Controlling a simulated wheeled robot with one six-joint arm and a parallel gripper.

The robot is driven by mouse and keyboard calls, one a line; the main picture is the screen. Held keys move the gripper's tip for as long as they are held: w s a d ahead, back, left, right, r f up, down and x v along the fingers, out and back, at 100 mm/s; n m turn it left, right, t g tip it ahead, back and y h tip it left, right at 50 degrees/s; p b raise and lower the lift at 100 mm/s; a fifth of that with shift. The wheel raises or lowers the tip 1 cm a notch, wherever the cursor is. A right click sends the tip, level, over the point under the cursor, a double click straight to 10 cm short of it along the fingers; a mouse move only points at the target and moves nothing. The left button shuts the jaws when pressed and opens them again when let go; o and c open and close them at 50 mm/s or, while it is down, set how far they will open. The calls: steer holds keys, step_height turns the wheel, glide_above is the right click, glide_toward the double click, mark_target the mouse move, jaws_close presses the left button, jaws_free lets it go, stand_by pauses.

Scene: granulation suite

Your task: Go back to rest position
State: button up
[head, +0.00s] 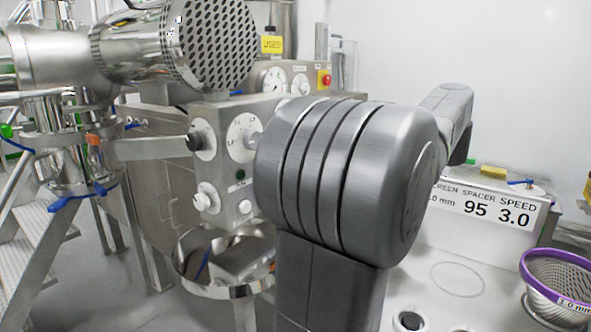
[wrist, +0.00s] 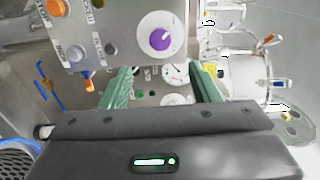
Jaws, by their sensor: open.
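My gripper (wrist: 161,68) shows in the wrist view with its two green fingers spread apart and nothing between them. In the head view my grey arm (head: 345,180) fills the middle and reaches back to the right. My gripper itself does not show in the head view.
A steel machine with dials (head: 242,135) and a perforated drum end (head: 219,45) stands left of my arm. A steel ring-shaped bowl (head: 215,292) is below it. A purple-rimmed mesh basket (head: 557,283) and a sign (head: 487,204) are at right. Stairs (head: 30,262) stand at far left.

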steer(key=w+a+m+p, duration=0.6)
steer(key=a+m+p, duration=0.2)
steer(key=m+p, duration=0.9)
steer(key=p, duration=0.3)
steer(key=shift+a+m, duration=0.4)
stand_by(0.8)
stand_by(0.4)
